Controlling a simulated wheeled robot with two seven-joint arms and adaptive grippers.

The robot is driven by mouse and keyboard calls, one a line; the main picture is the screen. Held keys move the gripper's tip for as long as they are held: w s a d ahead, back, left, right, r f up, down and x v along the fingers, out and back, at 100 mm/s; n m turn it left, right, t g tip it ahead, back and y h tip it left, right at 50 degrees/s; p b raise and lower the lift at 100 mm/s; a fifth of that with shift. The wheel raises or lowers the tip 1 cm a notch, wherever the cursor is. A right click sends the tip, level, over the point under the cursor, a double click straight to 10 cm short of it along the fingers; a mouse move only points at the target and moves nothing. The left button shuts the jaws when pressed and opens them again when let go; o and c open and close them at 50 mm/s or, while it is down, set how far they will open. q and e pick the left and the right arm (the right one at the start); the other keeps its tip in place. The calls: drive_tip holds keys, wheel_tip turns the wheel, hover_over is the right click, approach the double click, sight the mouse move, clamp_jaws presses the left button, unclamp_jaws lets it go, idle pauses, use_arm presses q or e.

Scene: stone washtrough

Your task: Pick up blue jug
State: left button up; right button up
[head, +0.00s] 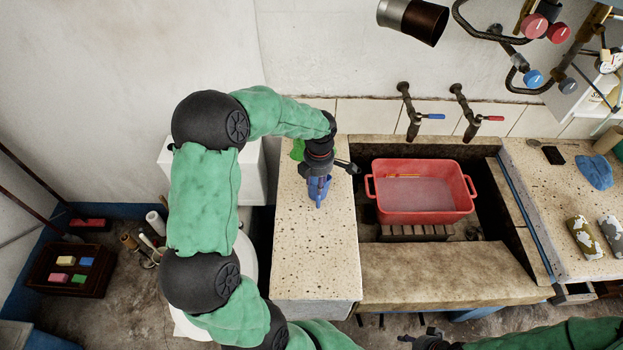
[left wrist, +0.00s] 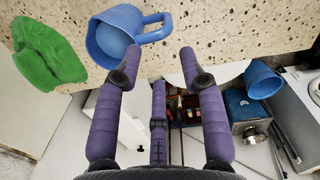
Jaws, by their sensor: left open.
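The blue jug (left wrist: 112,38) stands on the speckled stone counter (left wrist: 225,30) in the left wrist view, with its handle (left wrist: 154,24) toward the right. In the head view the jug (head: 319,191) shows only in part, under and beside my left gripper (head: 319,172). My left gripper also shows in the left wrist view (left wrist: 158,72). Its purple fingers are spread open and empty, with the handle just beyond the fingertips. I cannot tell whether any finger touches it. My right gripper (head: 425,339) is only partly in view at the bottom edge of the head view.
A crumpled green cloth (left wrist: 48,55) lies left of the jug. A red tub (head: 423,192) sits in the trough to the right, below two taps. The counter's front part (head: 315,255) is clear. A toilet stands left of the counter. Another blue container (left wrist: 262,80) shows at right.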

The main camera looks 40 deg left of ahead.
sight(318, 198)
use_arm(q)
drive_tip(key=shift+s+d+f, duration=0.1)
drive_tip(key=shift+f, duration=0.1)
wheel_tip(318, 198, down, 5)
drive_tip(key=shift+s+d+r+b, duration=0.1)
drive_tip(key=shift+b, duration=0.35)
drive_tip(key=shift+s+d+f, duration=0.1)
drive_tip(key=shift+d+f, duration=0.05)
drive_tip(key=shift+f, duration=0.45)
wheel_tip(318, 198, down, 4)
drive_tip(key=shift+b, duration=0.55)
clamp_jaws()
